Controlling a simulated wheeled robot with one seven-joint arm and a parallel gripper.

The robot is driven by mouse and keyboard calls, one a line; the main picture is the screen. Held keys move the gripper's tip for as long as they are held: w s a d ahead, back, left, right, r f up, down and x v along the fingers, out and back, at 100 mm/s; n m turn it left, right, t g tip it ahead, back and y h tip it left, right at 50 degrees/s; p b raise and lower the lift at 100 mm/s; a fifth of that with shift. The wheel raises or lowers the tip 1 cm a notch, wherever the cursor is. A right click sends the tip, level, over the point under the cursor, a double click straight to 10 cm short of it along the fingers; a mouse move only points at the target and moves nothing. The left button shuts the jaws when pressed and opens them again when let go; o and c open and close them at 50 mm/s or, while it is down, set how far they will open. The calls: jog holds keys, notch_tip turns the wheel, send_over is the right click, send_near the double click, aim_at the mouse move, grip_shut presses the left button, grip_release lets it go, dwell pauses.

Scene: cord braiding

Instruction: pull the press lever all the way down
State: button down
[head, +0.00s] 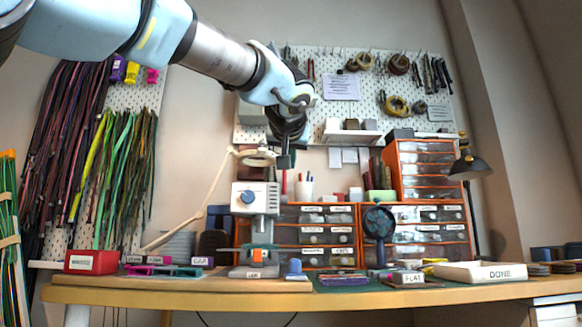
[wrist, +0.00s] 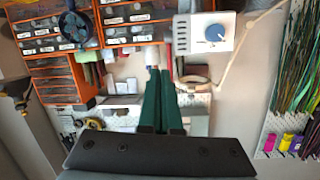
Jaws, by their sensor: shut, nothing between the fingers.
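The press (head: 256,199) is a pale boxy machine with a blue round knob, standing on a grey base on the bench. Its upper part also shows in the wrist view (wrist: 194,47). Any contact with the press cannot be told.
A magnifier lamp (head: 258,158) reaches up on a beige arm left of the gripper. A white DONE tray (head: 455,273) and a red box (head: 91,262) sit on the bench (head: 200,292).

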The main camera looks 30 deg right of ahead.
jog(key=shift+v, duration=1.6)
